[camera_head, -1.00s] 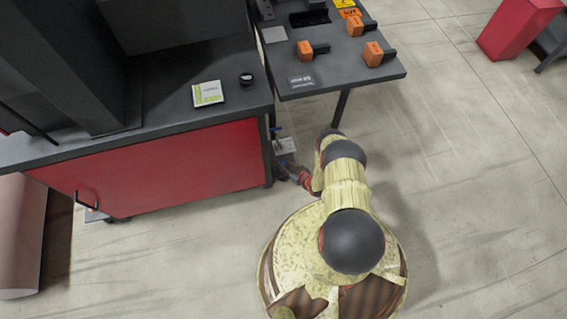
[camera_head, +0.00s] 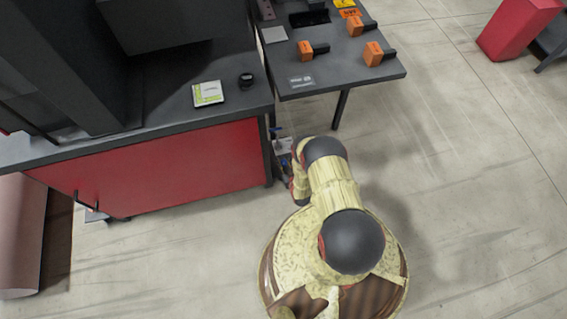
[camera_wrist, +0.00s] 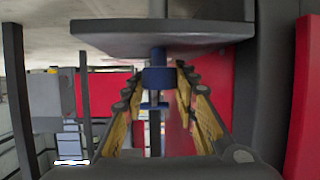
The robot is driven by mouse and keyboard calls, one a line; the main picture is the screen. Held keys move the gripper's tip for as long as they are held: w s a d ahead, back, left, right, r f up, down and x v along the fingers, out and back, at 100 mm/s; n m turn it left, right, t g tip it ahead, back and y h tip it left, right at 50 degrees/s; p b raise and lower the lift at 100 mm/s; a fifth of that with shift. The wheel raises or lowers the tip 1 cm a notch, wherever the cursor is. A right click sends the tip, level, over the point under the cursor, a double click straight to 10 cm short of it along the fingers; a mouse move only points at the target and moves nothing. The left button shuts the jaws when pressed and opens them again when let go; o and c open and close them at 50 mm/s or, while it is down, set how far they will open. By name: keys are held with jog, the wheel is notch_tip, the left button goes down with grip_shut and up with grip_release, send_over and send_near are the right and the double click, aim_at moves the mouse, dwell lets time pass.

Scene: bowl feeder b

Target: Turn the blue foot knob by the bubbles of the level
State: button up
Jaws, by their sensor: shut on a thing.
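The blue foot knob (camera_wrist: 158,79) is in the middle of the wrist view, on an upright blue stem under a grey plate. My gripper (camera_wrist: 160,74) has one finger on each side of it and is shut on the knob. In the head view my arm hides most of this spot beside the red cabinet.
The red cabinet (camera_head: 165,170) with a dark top (camera_head: 150,120) stands left of my arm. A grey table (camera_head: 345,85) with several orange blocks is above and right.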

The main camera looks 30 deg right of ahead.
jog(key=shift+w+d, duration=0.1)
dwell(0.3)
jog(key=o, duration=1.1)
jog(key=shift+c, duration=0.2)
jog(key=shift+o, duration=0.5)
jog(key=v, duration=0.7)
jog(key=shift+s, duration=0.3)
jog(key=shift+r, duration=0.1)
